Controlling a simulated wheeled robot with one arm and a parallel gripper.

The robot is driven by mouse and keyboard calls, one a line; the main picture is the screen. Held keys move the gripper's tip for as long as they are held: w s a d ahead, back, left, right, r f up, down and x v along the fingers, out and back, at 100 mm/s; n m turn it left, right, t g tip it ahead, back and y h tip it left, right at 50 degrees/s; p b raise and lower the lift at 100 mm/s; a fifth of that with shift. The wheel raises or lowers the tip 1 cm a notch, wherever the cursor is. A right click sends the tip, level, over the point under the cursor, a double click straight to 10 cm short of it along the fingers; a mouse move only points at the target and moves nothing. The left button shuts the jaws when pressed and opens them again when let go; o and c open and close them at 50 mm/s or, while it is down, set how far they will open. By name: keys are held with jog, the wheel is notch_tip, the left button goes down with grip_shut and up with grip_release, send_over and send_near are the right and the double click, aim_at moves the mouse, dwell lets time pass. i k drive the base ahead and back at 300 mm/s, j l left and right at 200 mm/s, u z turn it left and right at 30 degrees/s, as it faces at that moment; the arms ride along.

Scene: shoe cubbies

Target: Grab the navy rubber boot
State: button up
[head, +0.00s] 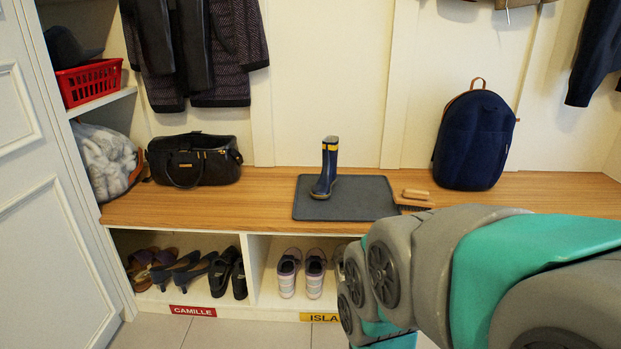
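The navy rubber boot (326,170) stands upright on a dark grey mat (362,205) on the wooden bench. It has a yellow band near its top and a yellow line along its sole. Its toe points toward the front and slightly left. My arm reaches in from the right, in front of the bench, and is apart from the boot. My gripper is not in view.
A black bag (195,163) sits on the bench (255,184) at left. A brush (416,195) lies right of the mat, and a navy backpack (473,138) stands farther right. Cubbies below hold shoes (301,272). A red basket (91,82) is on the left shelf.

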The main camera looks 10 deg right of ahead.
aim_at(321, 189)
jog(key=i+l+u, duration=0.15)
jog(key=l+u, duration=0.15)
jog(key=u, duration=0.15)
jog(key=i+l+u, duration=0.15)
jog(key=l+u, duration=0.15)
jog(key=u, duration=0.15)
jog(key=i+l+u, duration=0.1)
jog(key=l, duration=0.5)
jog(key=i+l+u, duration=0.1)
jog(key=l, duration=0.55)
jog(key=l+u, duration=0.1)
jog(key=l, duration=0.5)
jog(key=i, duration=0.05)
